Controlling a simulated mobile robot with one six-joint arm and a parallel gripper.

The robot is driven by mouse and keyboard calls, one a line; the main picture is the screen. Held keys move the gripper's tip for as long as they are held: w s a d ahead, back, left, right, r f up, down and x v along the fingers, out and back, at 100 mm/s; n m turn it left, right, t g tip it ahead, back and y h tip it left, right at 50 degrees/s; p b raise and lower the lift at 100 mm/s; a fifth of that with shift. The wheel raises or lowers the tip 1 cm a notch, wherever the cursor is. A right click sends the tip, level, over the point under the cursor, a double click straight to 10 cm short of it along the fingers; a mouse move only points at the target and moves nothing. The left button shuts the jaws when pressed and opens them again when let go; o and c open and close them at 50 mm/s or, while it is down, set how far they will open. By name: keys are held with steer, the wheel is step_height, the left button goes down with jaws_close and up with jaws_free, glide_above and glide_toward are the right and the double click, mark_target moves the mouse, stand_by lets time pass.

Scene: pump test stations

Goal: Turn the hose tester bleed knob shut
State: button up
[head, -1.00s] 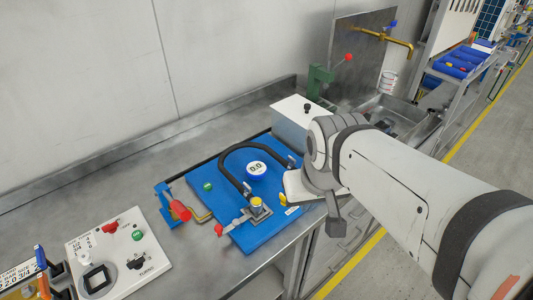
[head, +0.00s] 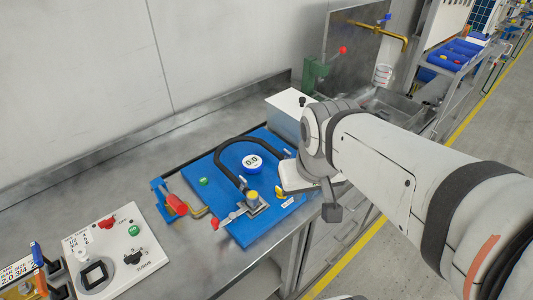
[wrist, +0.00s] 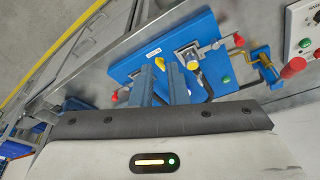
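The hose tester is a blue board (head: 228,225) with a black hose loop (head: 222,150), a round gauge (head: 252,163) reading 0.0 and a yellow-capped metal fitting (head: 252,197). A small yellow part (head: 280,191), possibly the bleed knob, sits near the white label; it also shows in the wrist view (wrist: 160,63). My gripper (wrist: 161,70) is open over the board's right part, its two fingers apart. The small yellow part appears between the fingertips in the wrist view; contact cannot be told. In the head view my wrist hides most of the fingers.
A white panel (head: 118,248) with knobs lies at the left. A grey-white box (head: 287,112) stands behind my wrist, with a sink beyond.

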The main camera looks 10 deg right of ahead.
steer(key=o, duration=0.3)
steer(key=w+f+n+b, duration=0.1)
steer(key=w+f, duration=0.1)
steer(key=w, duration=0.1)
steer(key=w+f+n+g+b, duration=0.1)
steer(key=w+f+b, duration=0.1)
steer(key=w, duration=0.2)
steer(key=w+f+n+b, duration=0.1)
steer(key=w+f+b, duration=0.1)
steer(key=w, duration=0.1)
steer(key=shift+w+d+f+g, duration=0.15)
steer(key=shift+f+g, duration=0.1)
steer(key=shift+g, duration=0.15)
steer(key=shift+o, duration=0.2)
steer(key=w+f+n+b, duration=0.1)
steer(key=w+f, duration=0.1)
steer(key=w, duration=0.1)
steer(key=w+f+g+b, duration=0.1)
steer(key=w+f, duration=0.2)
steer(key=w+f+n+b, duration=0.1)
steer(key=w+f, duration=0.1)
steer(key=w, duration=0.1)
steer(key=shift+d+f+n+b, duration=0.25)
steer(key=shift+f+n+b, duration=0.05)
steer(key=shift+f+b, duration=0.1)
steer(key=shift+w+f, duration=0.1)
steer(key=shift+f, duration=0.1)
step_height(320, 180, down, 8)
steer(key=shift+r, duration=0.25)
steer(key=shift+c, duration=0.3)
